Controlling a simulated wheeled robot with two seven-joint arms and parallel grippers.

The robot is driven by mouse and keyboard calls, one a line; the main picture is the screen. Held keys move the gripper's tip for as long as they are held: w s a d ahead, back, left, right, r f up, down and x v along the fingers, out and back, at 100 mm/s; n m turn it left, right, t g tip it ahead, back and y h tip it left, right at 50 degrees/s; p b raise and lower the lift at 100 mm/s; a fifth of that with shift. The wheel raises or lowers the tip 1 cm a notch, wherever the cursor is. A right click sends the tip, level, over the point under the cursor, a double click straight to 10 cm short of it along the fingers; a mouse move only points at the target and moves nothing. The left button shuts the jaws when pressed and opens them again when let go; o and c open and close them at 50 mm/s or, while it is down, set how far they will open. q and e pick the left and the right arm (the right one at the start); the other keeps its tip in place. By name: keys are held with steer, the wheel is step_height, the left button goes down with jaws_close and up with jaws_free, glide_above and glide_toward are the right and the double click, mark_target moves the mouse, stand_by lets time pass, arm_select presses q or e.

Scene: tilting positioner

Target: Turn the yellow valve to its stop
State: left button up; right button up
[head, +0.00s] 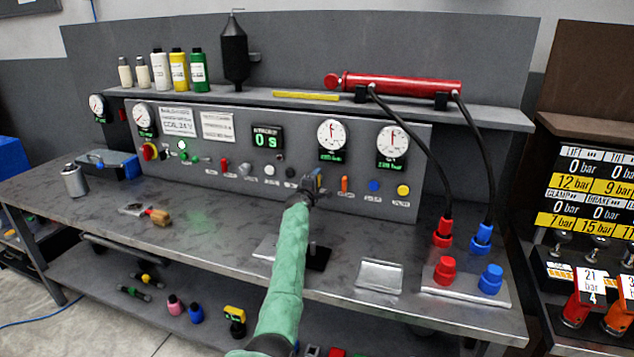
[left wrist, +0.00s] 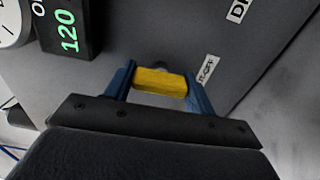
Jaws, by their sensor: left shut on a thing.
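The yellow valve (left wrist: 160,82) shows in the left wrist view as a short yellow bar handle on the grey panel. My left gripper (head: 313,182) is at the front of the panel, below and between the green digital display and the left of the two large dials in the head view. In the left wrist view its two blue fingers stand on either side of the yellow handle, shut on it. In the head view the gripper hides most of the valve. The valve's stop cannot be made out. My right gripper is in neither view.
The control panel (head: 230,165) carries dials, buttons and knobs along the bench (head: 160,245). A red cylinder (head: 400,84) lies on the shelf above, with black hoses down to red and blue couplings (head: 443,233) at the right. A flat metal tray (head: 380,275) lies on the bench.

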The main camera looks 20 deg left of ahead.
arm_select(q)
steer(key=o, duration=1)
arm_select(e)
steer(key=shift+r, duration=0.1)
arm_select(q)
steer(key=shift+s+f, duration=0.15)
steer(key=shift+s, duration=0.35)
steer(key=s, duration=0.3)
steer(key=s+b, duration=0.1)
steer(key=s, duration=0.2)
steer(key=shift+s+a+b, duration=0.2)
steer(key=shift+s+b, duration=0.1)
steer(key=shift+s, duration=0.1)
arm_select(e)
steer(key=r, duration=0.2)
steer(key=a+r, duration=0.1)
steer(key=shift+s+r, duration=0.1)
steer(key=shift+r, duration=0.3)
